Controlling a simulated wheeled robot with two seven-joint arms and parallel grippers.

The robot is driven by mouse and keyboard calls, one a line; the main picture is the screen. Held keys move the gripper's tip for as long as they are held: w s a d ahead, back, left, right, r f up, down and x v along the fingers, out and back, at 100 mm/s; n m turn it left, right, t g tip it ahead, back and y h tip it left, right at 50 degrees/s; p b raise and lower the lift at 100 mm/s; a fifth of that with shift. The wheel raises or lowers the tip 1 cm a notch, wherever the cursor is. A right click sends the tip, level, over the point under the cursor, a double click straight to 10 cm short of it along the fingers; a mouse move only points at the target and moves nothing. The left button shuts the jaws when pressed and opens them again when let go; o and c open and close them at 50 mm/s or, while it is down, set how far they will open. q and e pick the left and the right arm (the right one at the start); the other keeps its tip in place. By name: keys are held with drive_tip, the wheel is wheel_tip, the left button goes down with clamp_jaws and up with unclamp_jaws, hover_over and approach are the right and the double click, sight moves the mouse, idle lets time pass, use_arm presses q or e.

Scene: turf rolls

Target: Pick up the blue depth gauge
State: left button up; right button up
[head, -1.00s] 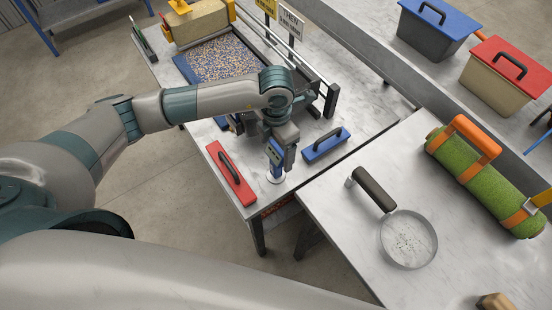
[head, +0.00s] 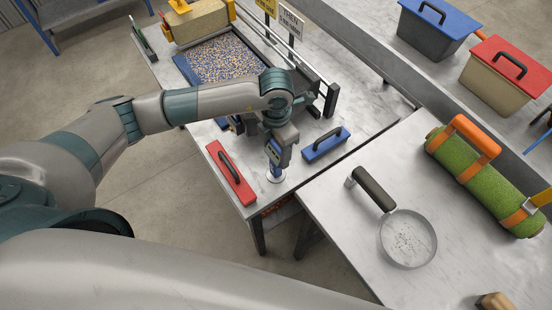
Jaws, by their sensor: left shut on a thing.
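The blue depth gauge (head: 275,172) stands upright near the front end of the far metal table, with a pale round foot at its bottom. My left gripper (head: 277,152) comes down over it from above and is shut on its upper part. The gripper hides much of the gauge. The foot appears to be at the tabletop; I cannot tell whether it touches. My right gripper is not in view.
A red float (head: 231,173) lies close left of the gauge and a blue float (head: 325,145) close right. Behind is a tray of mixed granules (head: 222,58). The right table holds a round sieve (head: 408,239) and a green turf roll (head: 482,180).

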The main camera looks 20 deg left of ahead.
use_arm(q)
drive_tip(key=shift+r, duration=0.1)
drive_tip(key=shift+r+b, duration=0.5)
drive_tip(key=r, duration=0.1)
drive_tip(key=r+b, duration=0.1)
drive_tip(key=d+r+b, duration=0.1)
drive_tip(key=shift+w+r, duration=0.1)
drive_tip(key=shift+w, duration=0.15)
drive_tip(key=w+d+r+b, duration=0.4)
drive_tip(key=d+r+b, duration=0.1)
drive_tip(key=d, duration=0.4)
drive_tip(key=shift+w+d+r, duration=0.15)
drive_tip(key=shift+d+r, duration=0.2)
drive_tip(key=shift+r, duration=0.5)
